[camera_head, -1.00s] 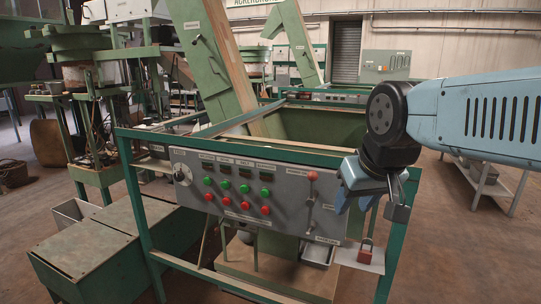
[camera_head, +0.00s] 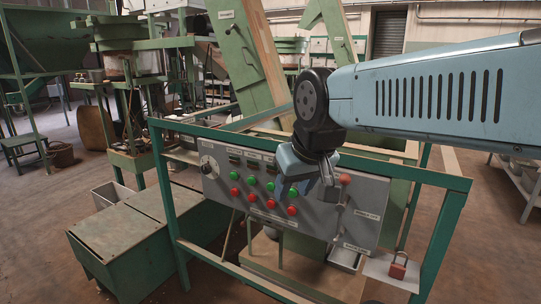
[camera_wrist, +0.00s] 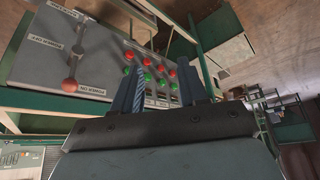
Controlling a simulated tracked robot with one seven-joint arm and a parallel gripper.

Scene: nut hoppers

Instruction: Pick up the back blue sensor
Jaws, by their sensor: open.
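I cannot make out a blue sensor in either view. My gripper (camera_head: 297,190) hangs in front of the grey control panel (camera_head: 325,222) in the head view, by the right end of its button rows. It is open, with nothing seen between its fingers. In the wrist view my gripper (camera_wrist: 160,64) shows two blue-grey fingers apart, with the panel's red buttons (camera_wrist: 128,56) and green buttons (camera_wrist: 147,77) beyond them. My arm hides part of the hopper and the frame behind it.
A green frame (camera_head: 165,205) surrounds the panel. A green box (camera_head: 130,235) stands at left. Open floor (camera_head: 480,245) lies at right.

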